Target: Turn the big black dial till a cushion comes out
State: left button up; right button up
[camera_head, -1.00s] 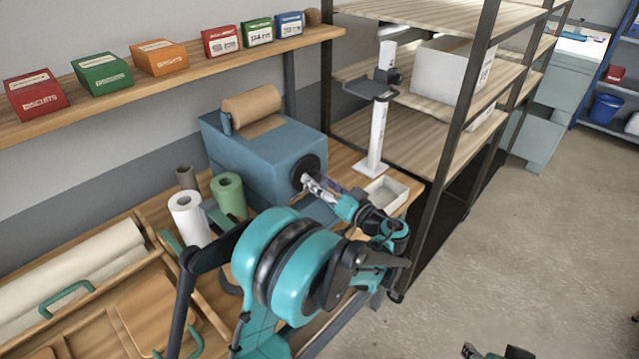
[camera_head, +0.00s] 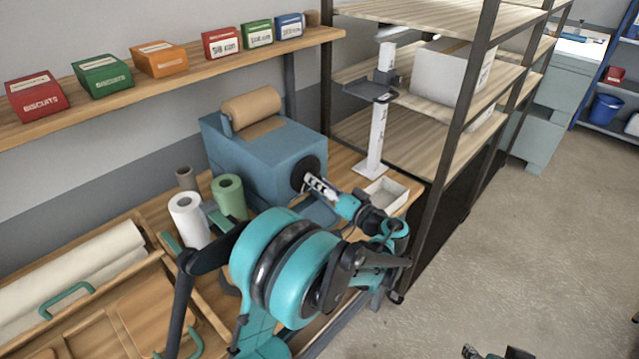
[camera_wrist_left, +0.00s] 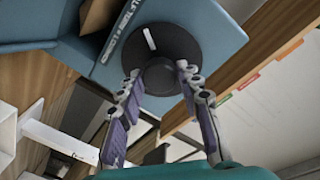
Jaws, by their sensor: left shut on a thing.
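The big black dial (camera_head: 308,173) is a round disc on the front face of the blue machine (camera_head: 262,165). In the left wrist view the dial (camera_wrist_left: 150,42) has a white mark on its upper left part and a round hub in its middle. My left gripper (camera_head: 308,181) reaches it from the front. In the left wrist view its fingers (camera_wrist_left: 160,74) are shut on the hub, one on each side. A brown paper roll (camera_head: 252,104) lies on top of the machine. I see no cushion at the machine.
A small white tray (camera_head: 386,193) and a white stand (camera_head: 377,140) are right of the machine, near the shelf rack (camera_head: 455,130). A green roll (camera_head: 229,194) and a white roll (camera_head: 187,217) stand left. Boxes line the wall shelf (camera_head: 200,75).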

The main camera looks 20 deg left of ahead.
pick_arm(q)
jog(key=shift+w+r+m+g+p, duration=0.1)
jog(key=shift+m+g, duration=0.3)
jog(key=shift+m, duration=2.3)
jog(key=shift+m+g+p, duration=0.1)
jog(key=shift+m+g, duration=0.3)
jog(key=shift+m, duration=2.3)
jog(key=shift+w+r+m+g+p, duration=0.1)
jog(key=shift+m+g, duration=0.3)
jog(key=shift+m, duration=2.3)
jog(key=o, duration=1.2)
jog(key=shift+c, duration=0.2)
jog(key=shift+s+d, duration=0.1)
jog(key=shift+d, duration=0.05)
jog(key=v, duration=1.1)
jog(key=shift+d, duration=0.35)
